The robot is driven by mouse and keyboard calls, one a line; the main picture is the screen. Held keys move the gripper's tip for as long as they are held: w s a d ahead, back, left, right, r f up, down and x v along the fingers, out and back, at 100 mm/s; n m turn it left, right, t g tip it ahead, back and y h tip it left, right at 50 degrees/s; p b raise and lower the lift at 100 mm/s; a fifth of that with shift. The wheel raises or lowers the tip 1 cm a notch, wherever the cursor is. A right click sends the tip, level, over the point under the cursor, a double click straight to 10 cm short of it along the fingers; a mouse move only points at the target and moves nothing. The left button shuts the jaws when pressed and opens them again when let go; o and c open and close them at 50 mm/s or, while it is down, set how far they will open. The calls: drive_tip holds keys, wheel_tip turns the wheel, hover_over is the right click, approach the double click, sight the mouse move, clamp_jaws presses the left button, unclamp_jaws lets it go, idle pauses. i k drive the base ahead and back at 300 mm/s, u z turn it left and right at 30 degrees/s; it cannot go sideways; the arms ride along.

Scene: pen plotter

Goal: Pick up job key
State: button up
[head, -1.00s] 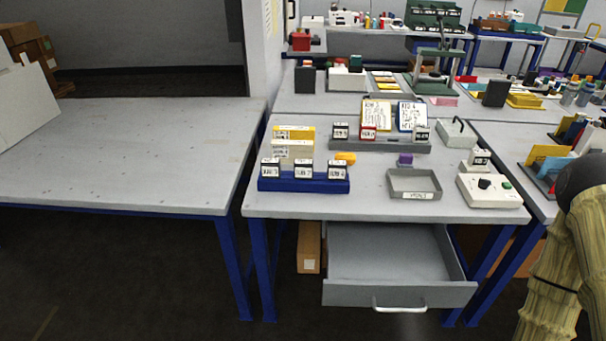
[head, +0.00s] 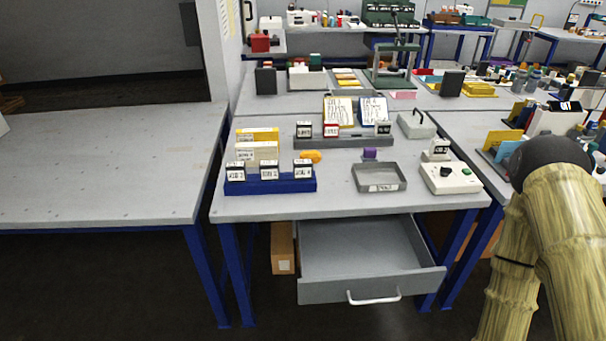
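Job key candidates are small black-and-white labelled blocks. Three stand in a row on a blue holder (head: 290,186) at the table's front left: a left one (head: 235,172), a middle one (head: 269,170) and a right one (head: 303,169). Behind, a grey rack (head: 350,142) carries a black-edged block (head: 304,130), a red-edged block (head: 331,130) and another at its right end (head: 383,128). A similar block (head: 438,148) stands at the white control box (head: 452,180). The labels are too small to read surely. My gripper is out of view; only my arm's links show at the right.
A drawer (head: 360,285) stands open under the table front. An empty grey tray (head: 380,189), an orange item (head: 311,156) and a purple item (head: 370,153) lie on the table. Yellow and cream boxes stand behind the blue holder. The left table (head: 100,170) is mostly bare.

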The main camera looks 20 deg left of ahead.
sight(236, 172)
drive_tip(key=k, duration=0.55)
drive_tip(key=u, duration=1)
drive_tip(key=i, duration=0.85)
drive_tip(key=u, duration=0.25)
